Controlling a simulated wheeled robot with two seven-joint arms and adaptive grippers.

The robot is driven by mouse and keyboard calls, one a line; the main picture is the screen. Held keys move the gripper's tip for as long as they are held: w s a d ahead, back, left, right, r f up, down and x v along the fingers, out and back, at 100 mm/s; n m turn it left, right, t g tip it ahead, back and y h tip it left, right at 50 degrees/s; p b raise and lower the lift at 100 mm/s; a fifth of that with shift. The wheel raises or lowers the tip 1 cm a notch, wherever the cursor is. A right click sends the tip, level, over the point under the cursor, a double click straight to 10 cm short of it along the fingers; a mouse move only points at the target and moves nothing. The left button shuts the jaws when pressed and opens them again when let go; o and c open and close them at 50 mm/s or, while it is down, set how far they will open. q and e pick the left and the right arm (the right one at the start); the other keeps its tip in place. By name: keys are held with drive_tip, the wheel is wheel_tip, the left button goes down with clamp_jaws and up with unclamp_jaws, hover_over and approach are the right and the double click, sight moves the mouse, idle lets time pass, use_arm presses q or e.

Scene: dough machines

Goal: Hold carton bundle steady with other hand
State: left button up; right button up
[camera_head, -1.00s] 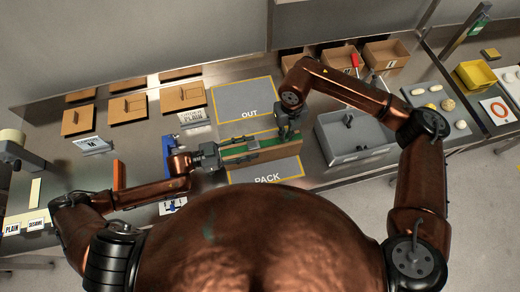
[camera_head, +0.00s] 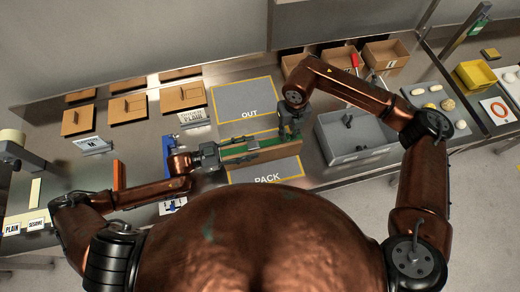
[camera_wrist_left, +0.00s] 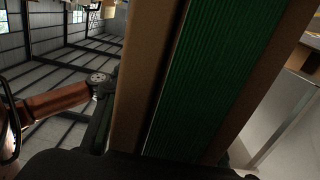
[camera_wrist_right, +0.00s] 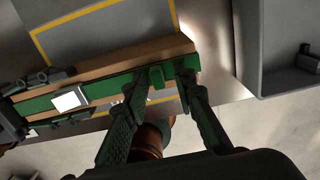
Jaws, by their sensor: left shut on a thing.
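The carton bundle (camera_head: 262,154), brown with a green band, lies lengthwise between the OUT and PACK mats. My left gripper (camera_head: 221,156) is shut on its left end. In the left wrist view the bundle (camera_wrist_left: 215,75) fills the middle, its green band between brown sides. In the right wrist view a small white-topped piece (camera_wrist_right: 69,99) sits on the band. My right gripper (camera_head: 288,139) points down at the bundle's right end. In the right wrist view its fingertips (camera_wrist_right: 168,78) are a little apart at the green band; whether they grip anything is unclear.
The OUT mat (camera_head: 245,98) lies behind the bundle and the PACK mat (camera_head: 268,172) in front. A grey metal tray (camera_head: 345,151) stands close on the right. Brown cartons (camera_head: 128,107) stand at the left, with a blue item (camera_head: 167,150) nearer the left gripper.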

drive_tip(key=shift+o, duration=0.2)
idle(0.5)
drive_tip(key=shift+r, duration=3)
use_arm(q)
drive_tip(key=o, duration=1.6)
use_arm(e)
wheel_tip(320, 180, up, 12)
use_arm(q)
drive_tip(key=shift+o, duration=0.2)
